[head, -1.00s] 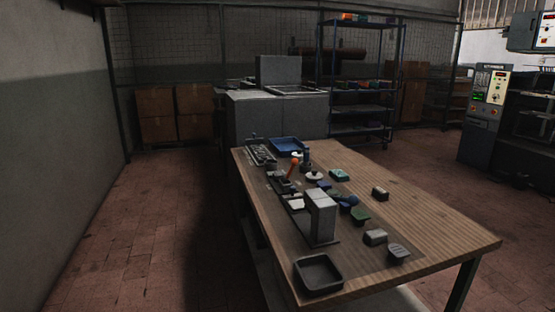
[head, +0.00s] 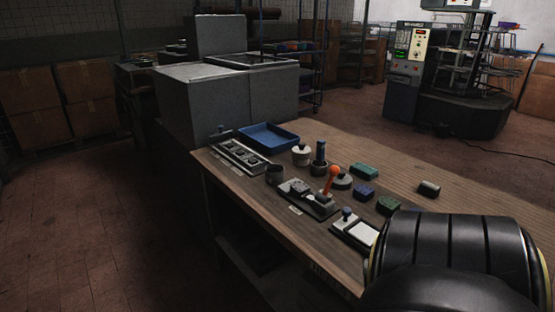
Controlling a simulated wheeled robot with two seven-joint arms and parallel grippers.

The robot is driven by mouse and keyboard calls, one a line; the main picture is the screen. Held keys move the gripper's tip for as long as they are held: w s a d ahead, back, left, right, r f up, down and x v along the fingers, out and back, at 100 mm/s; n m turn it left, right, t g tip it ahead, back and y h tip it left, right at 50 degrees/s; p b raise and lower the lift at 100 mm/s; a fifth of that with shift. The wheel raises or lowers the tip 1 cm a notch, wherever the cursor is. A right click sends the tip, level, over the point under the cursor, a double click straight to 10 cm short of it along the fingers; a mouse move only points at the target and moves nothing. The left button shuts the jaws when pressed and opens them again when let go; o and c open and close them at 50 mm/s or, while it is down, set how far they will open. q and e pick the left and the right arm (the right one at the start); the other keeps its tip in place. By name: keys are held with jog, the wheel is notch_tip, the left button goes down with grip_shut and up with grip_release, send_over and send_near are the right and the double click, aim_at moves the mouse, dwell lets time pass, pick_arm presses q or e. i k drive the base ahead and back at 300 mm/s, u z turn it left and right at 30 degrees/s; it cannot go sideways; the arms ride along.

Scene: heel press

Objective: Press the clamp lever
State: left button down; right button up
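The clamp lever (head: 328,181) has an orange knob and stands up, tilted slightly, from a dark clamp base (head: 308,197) near the left side of the wooden table. A small grey piece sits on the base, left of the lever. A large black rounded part of my own arm fills the lower right corner and hides that part of the table. Neither gripper shows in the head view, and nothing touches the lever.
Floor at left is clear.

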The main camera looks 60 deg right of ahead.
aim_at(334, 170)
jog(key=i, duration=1.25)
jog(key=z, duration=3.1)
